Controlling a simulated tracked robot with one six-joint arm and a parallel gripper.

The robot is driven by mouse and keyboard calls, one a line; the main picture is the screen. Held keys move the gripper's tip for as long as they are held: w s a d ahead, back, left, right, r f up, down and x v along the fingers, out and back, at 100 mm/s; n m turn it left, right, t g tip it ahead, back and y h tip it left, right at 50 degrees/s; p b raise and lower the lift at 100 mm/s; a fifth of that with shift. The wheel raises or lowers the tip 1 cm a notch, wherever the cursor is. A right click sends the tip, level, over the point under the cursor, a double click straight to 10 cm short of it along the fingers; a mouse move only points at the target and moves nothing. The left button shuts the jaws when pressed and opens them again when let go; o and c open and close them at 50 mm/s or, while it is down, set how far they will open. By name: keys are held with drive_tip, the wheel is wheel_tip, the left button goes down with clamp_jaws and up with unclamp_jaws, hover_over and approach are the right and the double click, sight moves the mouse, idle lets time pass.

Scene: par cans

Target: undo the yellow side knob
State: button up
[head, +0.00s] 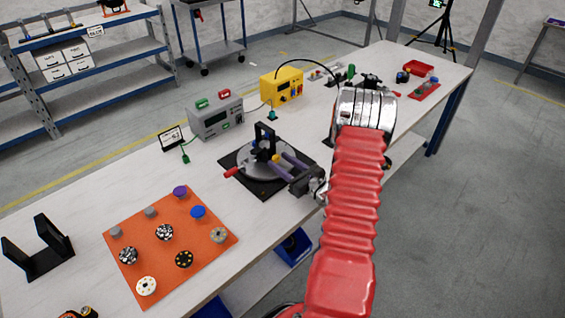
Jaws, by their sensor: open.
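A small yellow knob (276,158) shows at the side of a fixture with a round grey plate (252,164) and a black upright bracket (264,140). The fixture stands on a black square base (268,188) on the bench. My gripper (279,164) reaches in from the right, low over the plate. Its two purple fingers are apart, with their tips close to the yellow knob. I cannot tell whether they touch it. The fingers and wrist hide part of the plate and base. A red handle (231,172) sticks out at the fixture's left.
An orange mat (190,262) with several round caps lies front left, beside a black U-shaped holder (38,250). A grey instrument (216,118) and a yellow one (282,86) stand behind the fixture. A red tray (419,69) and other tools sit farther right.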

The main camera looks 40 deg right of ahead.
drive_tip(key=shift+w, duration=0.1)
drive_tip(key=shift+c, duration=0.4)
drive_tip(key=c, duration=1)
drive_tip(key=shift+n, duration=2.4)
drive_tip(key=o, duration=1.1)
